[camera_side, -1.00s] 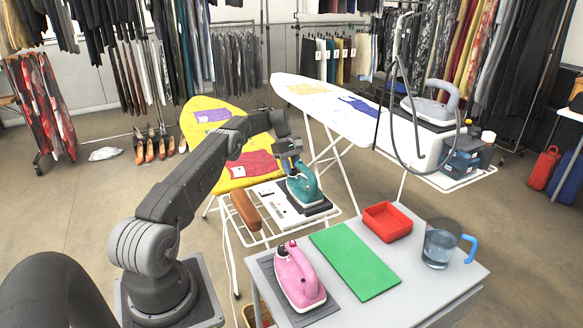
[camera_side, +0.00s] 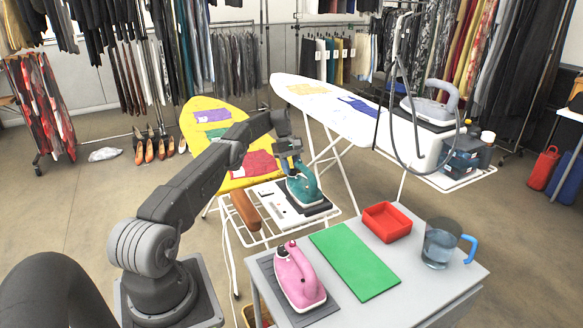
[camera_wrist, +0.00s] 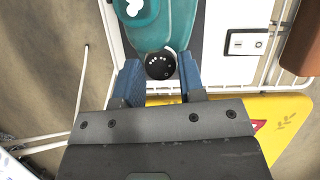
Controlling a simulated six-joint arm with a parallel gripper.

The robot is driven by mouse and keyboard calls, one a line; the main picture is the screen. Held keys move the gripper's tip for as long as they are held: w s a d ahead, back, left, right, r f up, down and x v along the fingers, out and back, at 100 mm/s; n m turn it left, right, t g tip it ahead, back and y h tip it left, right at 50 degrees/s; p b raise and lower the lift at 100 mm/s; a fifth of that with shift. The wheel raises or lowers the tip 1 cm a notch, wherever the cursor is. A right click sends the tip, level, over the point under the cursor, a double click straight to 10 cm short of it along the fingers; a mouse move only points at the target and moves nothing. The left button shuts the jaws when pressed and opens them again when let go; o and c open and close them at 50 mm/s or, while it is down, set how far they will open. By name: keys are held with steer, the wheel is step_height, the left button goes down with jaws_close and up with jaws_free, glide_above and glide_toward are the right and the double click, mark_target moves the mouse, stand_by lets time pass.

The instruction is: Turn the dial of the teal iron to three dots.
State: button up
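The teal iron (camera_side: 304,189) stands on a dark rest on the white-framed iron shelf at the end of the yellow ironing board. In the wrist view its teal body (camera_wrist: 178,25) is at the top. Its round black dial (camera_wrist: 160,65) with small white dots faces my gripper. My gripper (camera_wrist: 159,72) is open, with one blue finger on each side of the dial. I see gaps between fingers and dial. In the side view my gripper (camera_side: 287,164) is at the iron's back end. Which dot setting the dial points to cannot be read.
A white panel with a small switch (camera_wrist: 243,42) and a brown handle-like piece (camera_side: 245,210) lie left of the iron in the side view. A pink iron (camera_side: 299,279), green mat (camera_side: 354,262), red tray (camera_side: 387,222) and water jug (camera_side: 439,246) occupy the grey table in front.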

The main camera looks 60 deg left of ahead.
steer(key=o, duration=0.4)
step_height(320, 180, up, 4)
steer(key=shift+s+r, duration=0.1)
steer(key=shift+r, duration=0.05)
steer(key=s+a+r, duration=0.1)
steer(key=s+r, duration=0.1)
steer(key=s, duration=0.1)
steer(key=s+a+r, duration=0.1)
steer(key=s+r, duration=0.1)
steer(key=s, duration=0.2)
steer(key=s+a+r, duration=0.2)
steer(key=s, duration=0.1)
steer(key=shift+s+r, duration=0.35)
steer(key=shift+s, duration=0.05)
